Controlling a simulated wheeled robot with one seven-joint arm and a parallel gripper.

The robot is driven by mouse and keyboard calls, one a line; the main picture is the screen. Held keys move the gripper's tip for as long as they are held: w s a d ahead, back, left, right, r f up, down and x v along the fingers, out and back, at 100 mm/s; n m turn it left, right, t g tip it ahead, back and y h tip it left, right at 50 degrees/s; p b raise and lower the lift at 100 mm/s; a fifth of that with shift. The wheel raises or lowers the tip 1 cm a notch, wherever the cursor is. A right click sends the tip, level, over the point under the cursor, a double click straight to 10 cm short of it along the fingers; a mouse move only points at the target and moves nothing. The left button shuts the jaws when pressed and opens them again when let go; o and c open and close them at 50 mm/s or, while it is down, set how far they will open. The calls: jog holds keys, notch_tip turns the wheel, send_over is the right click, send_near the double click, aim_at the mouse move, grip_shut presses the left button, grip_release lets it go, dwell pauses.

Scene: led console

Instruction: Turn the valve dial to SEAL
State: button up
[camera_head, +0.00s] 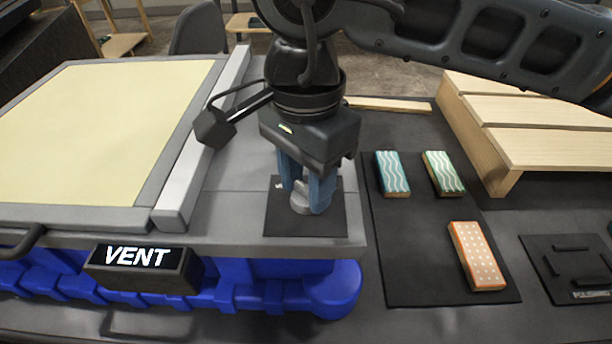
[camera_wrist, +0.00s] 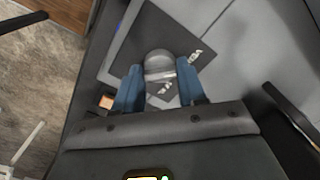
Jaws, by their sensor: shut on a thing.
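The valve dial (camera_head: 299,203) is a small grey knob on a black square plate (camera_head: 330,222) at the right end of the grey console. My gripper (camera_head: 307,195) points down with its blue fingers on either side of the dial, shut on it. In the wrist view, the dial (camera_wrist: 160,66) shows between the fingertips (camera_wrist: 157,80), with white lettering on the plate partly covered and too small to read surely. A display box (camera_head: 142,268) on the console's front reads VENT.
Right of the console, a black mat (camera_head: 420,240) holds two teal and green wavy blocks (camera_head: 393,174) and an orange dotted block (camera_head: 477,256). A slatted wooden stand (camera_head: 540,150) is behind at right. A grey rail (camera_head: 200,150) and cream panel (camera_head: 100,125) lie left.

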jog(key=m+b, duration=0.1)
jog(key=b, duration=0.1)
jog(key=m+b, duration=0.2)
jog(key=shift+f+m, duration=0.25)
jog(key=shift+m, duration=0.05)
jog(key=m+b, duration=0.8)
jog(key=m, duration=0.2)
jog(key=shift+r+b, duration=0.1)
jog(key=shift+b, duration=0.3)
jog(key=shift+r+m+b, duration=0.15)
jog(key=shift+m+b, duration=1.2)
jog(key=shift+m, duration=0.75)
jog(key=o, duration=1.1)
jog(key=shift+c, duration=0.2)
jog(key=shift+r, duration=0.1)
